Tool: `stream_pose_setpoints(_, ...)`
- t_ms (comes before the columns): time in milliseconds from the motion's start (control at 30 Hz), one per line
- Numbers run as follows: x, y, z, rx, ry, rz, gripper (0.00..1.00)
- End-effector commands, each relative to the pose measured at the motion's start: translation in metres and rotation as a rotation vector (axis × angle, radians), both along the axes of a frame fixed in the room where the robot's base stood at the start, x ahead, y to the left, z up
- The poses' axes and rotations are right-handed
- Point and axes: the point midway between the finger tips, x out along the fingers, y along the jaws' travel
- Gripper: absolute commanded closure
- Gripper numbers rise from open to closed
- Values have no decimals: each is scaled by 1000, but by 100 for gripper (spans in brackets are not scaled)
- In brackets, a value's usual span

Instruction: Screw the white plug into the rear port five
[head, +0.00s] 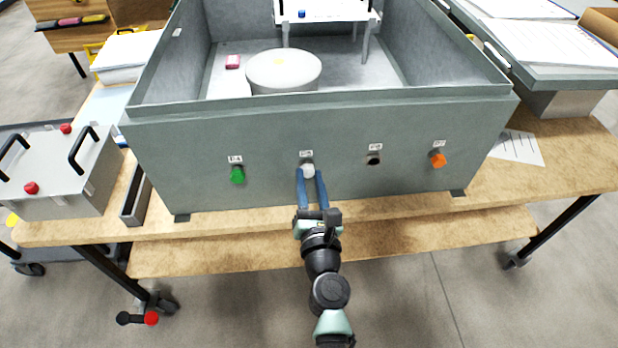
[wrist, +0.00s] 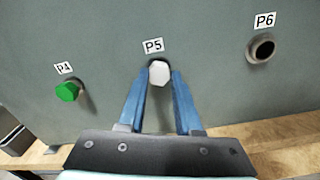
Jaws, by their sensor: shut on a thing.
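The white plug (wrist: 159,73) is between the blue fingertips of my gripper (wrist: 160,76), at the port under the P5 label (wrist: 153,45). The gripper is shut on the plug. In the head view the white plug (head: 308,171) shows at the grey box's front wall, with my gripper (head: 312,174) reaching it from below. The plug covers the port's opening, so how deep it sits cannot be told.
A green plug (wrist: 67,92) is in port P4 on the left. Port P6 (wrist: 263,48) is open and empty on the right. An orange plug (head: 438,160) is farther right on the grey box (head: 270,135). The wooden table (head: 390,205) edge runs below.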

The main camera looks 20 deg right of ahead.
Motion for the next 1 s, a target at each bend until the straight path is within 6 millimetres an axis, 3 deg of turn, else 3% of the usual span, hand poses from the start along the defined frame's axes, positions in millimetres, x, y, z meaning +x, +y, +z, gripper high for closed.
stream_pose_setpoints(133,-2,-8,1,2,-2,-18,100)
stream_pose_setpoints(167,-2,-8,1,2,-2,-18,64)
stream_pose_setpoints(333,-1,-6,3,-2,-4,-16,34)
stream_pose_setpoints(667,-3,-1,3,-6,-3,-6,33)
stream_pose_setpoints(1000,-28,7,3,-6,-3,-2,33)
